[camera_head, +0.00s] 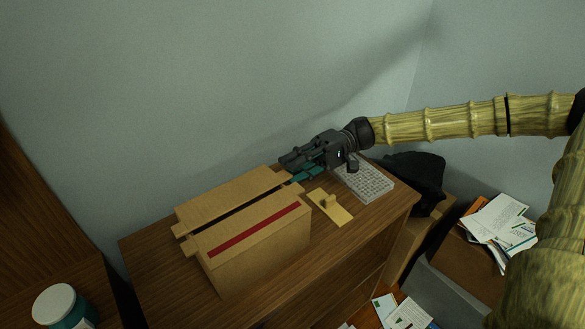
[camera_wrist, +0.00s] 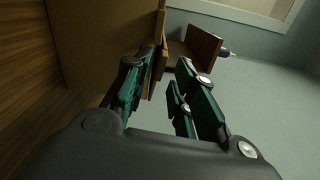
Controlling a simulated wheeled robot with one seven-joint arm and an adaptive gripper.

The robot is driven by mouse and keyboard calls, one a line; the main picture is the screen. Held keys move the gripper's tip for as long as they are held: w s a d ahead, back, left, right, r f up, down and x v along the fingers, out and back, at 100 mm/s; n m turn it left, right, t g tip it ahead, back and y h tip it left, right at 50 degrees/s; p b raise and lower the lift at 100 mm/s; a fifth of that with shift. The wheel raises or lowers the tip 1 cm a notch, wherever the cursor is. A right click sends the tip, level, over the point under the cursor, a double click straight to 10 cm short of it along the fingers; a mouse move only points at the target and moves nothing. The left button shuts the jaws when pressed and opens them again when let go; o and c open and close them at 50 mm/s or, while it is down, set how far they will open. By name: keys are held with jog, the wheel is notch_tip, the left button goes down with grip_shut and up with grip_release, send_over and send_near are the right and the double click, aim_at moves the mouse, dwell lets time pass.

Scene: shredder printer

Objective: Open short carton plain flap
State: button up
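The cardboard carton (camera_head: 262,252) stands on a wooden cabinet top. Its plain long flap (camera_head: 232,200) lies at the back, and its long flap with a red stripe (camera_head: 250,232) lies at the front, with a dark slot between them. Short flap tabs (camera_head: 182,231) stick out at the left end. My gripper (camera_head: 292,169) is at the carton's back right corner. In the wrist view my gripper (camera_wrist: 167,62) has its teal fingers apart, with the carton (camera_wrist: 105,40) on the left. A thin cardboard edge (camera_wrist: 158,70) shows beside the left finger; I cannot tell whether they touch.
A tan plate with a knob (camera_head: 330,206) and a light keyboard-like object (camera_head: 366,180) lie right of the carton. A black bag-like object (camera_head: 418,172) is beyond them. The wall (camera_head: 200,80) is close behind. A white-capped jar (camera_head: 60,305) stands at lower left.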

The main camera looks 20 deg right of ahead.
jog(key=shift+s+a, duration=0.15)
jog(key=shift+a, duration=0.25)
grip_shut()
jog(key=shift+r, duration=0.15)
